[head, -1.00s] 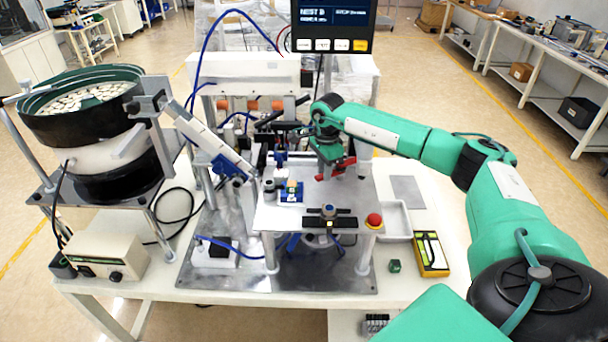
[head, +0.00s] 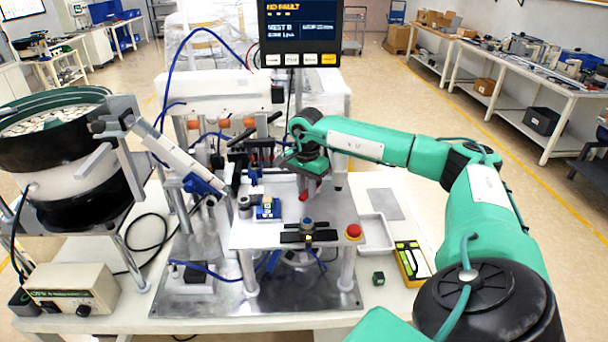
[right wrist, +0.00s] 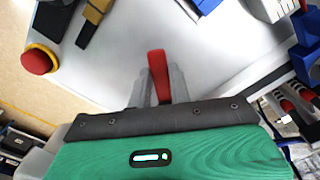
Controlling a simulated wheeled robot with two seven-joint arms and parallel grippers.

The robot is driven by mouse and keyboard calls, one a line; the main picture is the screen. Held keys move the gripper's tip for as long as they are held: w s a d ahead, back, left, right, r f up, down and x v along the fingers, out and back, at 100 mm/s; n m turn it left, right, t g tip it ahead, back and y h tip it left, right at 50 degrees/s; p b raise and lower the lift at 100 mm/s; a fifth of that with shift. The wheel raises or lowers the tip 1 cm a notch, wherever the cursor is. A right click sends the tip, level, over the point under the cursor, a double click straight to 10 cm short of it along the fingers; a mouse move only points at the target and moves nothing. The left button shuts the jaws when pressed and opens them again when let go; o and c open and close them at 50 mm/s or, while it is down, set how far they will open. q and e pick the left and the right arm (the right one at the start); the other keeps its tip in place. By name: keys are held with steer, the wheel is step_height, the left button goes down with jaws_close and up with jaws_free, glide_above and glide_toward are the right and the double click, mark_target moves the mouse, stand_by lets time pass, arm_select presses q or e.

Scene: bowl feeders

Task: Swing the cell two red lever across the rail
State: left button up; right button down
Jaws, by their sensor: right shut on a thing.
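The red lever (head: 304,195) stands over the right part of the raised metal plate (head: 335,212), left of and behind the red stop button (head: 353,231). Only its near end shows in the head view. My right gripper (head: 307,180) reaches down onto it from above and hides the rest. In the right wrist view the red lever (right wrist: 157,65) sticks out between the grey fingers of my right gripper (right wrist: 158,90), which are shut on it. The lever's pivot and the rail cannot be made out. My left gripper is out of view.
A blue nest (head: 267,209) and a black bracket (head: 306,238) stand on the plate. The bowl feeder (head: 50,150) and its chute (head: 175,155) are at left. The display (head: 300,30) reads NO FAULT. A yellow case (head: 410,263) lies at right.

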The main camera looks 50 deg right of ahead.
steer(key=c, duration=1.3)
jaws_free()
steer(key=shift+r, duration=0.1)
steer(key=shift+r, duration=0.3)
steer(key=shift+r+b, duration=1.6)
steer(key=shift+r, duration=4.95)
steer(key=shift+c, duration=0.3)
